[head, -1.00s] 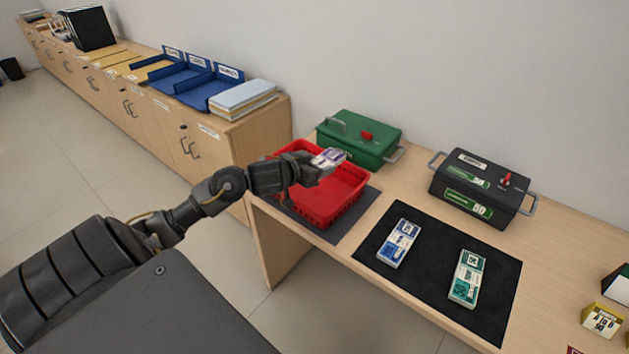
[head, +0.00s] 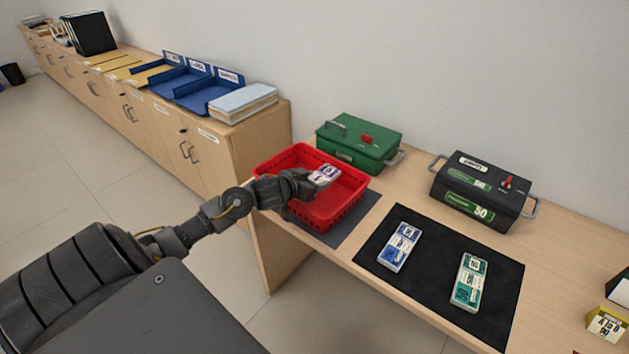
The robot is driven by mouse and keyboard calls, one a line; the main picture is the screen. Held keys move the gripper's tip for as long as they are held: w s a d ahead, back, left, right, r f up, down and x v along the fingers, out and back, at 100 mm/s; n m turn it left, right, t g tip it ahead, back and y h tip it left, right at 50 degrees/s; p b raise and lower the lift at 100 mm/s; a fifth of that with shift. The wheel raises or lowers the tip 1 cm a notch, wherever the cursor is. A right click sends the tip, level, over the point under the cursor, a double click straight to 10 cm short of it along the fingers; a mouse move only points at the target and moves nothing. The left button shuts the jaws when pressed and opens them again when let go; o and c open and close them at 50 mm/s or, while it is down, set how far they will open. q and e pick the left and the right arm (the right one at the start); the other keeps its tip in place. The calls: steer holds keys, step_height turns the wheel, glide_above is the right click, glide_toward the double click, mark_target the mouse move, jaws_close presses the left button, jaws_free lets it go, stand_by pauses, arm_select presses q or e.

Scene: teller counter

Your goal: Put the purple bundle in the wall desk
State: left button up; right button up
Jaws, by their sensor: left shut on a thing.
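My left gripper (head: 309,184) is shut on the purple bundle (head: 325,175), a small banded stack with purple and white on its top. It holds the bundle over the red basket (head: 345,211), within the outline of its rim. I cannot tell whether the bundle touches the basket floor. The gripper hides the near end of the bundle and part of the basket's left side. The basket stands at the left end of the wooden desk (head: 400,202) along the wall. My right gripper is not in view.
A green cash box (head: 358,146) stands behind the basket and a black one (head: 478,192) to the right. A blue bundle (head: 399,247) and a green bundle (head: 470,283) lie on a black mat (head: 430,270). A long cabinet (head: 215,140) with blue trays (head: 205,90) runs left.

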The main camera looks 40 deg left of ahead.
arm_select(q)
steer(key=shift+f, duration=0.55)
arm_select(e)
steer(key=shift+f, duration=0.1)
arm_select(q)
steer(key=o, duration=1)
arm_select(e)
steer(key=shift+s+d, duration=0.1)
arm_select(q)
steer(key=shift+r, duration=0.25)
steer(key=shift+r+p+v, duration=0.15)
steer(key=shift+p+v, duration=0.05)
steer(key=shift+v, duration=2.9)
steer(key=shift+r+p+v, duration=0.15)
steer(key=shift+r+v, duration=0.05)
steer(key=shift+v, duration=2.9)
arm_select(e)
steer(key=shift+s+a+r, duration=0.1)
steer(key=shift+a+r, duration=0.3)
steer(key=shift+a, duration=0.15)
arm_select(q)
steer(key=shift+w, duration=0.2)
steer(key=shift+s+f, duration=0.1)
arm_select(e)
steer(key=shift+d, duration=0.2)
